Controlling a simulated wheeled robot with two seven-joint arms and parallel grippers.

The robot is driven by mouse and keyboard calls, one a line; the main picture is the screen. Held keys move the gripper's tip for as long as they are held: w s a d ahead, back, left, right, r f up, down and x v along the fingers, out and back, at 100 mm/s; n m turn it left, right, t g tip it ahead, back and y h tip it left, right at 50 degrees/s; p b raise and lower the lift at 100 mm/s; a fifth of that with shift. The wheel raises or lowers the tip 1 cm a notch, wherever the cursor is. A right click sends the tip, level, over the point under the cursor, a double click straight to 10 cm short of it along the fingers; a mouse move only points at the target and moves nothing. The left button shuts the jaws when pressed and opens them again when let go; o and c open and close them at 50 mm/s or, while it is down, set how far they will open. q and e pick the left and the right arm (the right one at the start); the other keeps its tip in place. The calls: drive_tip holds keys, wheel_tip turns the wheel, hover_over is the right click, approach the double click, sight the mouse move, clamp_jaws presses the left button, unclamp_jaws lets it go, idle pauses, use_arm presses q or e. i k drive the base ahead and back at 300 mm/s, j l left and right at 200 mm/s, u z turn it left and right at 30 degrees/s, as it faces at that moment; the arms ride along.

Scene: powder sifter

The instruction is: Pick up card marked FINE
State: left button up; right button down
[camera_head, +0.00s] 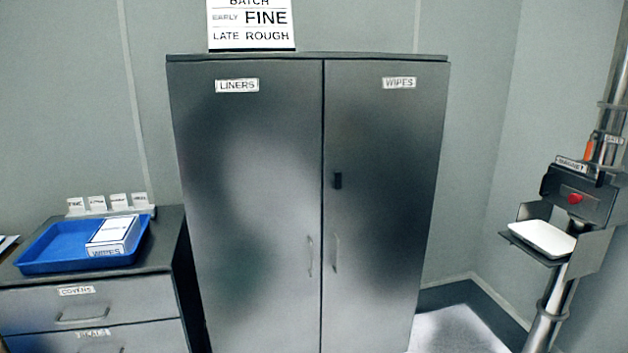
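Several small white cards stand in a row in a pale holder (110,212) at the back of the drawer unit on the left. The leftmost card (75,204) and the rightmost card (139,199) carry small dark print. The print is too small to tell for sure which card is marked FINE. A white sign (251,22) above the cabinet reads BATCH, EARLY FINE, LATE ROUGH; its top is cut off. Neither of my grippers is in view.
A blue tray (40,262) with a WIPES box (113,236) sits in front of the cards on the drawer unit (140,292). A tall closed grey cabinet (250,200) stands in the middle. A post-mounted machine (580,195) holding a white tray (543,238) stands right.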

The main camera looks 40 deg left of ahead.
sight(76, 206)
drive_tip(key=u, duration=2.45)
drive_tip(key=i+j+z, duration=0.35)
drive_tip(key=j, duration=0.25)
drive_tip(key=i+j+z, duration=0.2)
drive_tip(key=j, duration=0.15)
drive_tip(key=j+z, duration=0.15)
drive_tip(key=j, duration=0.2)
drive_tip(key=i+j+z, duration=0.2)
drive_tip(key=j, duration=0.15)
drive_tip(key=k, duration=0.05)
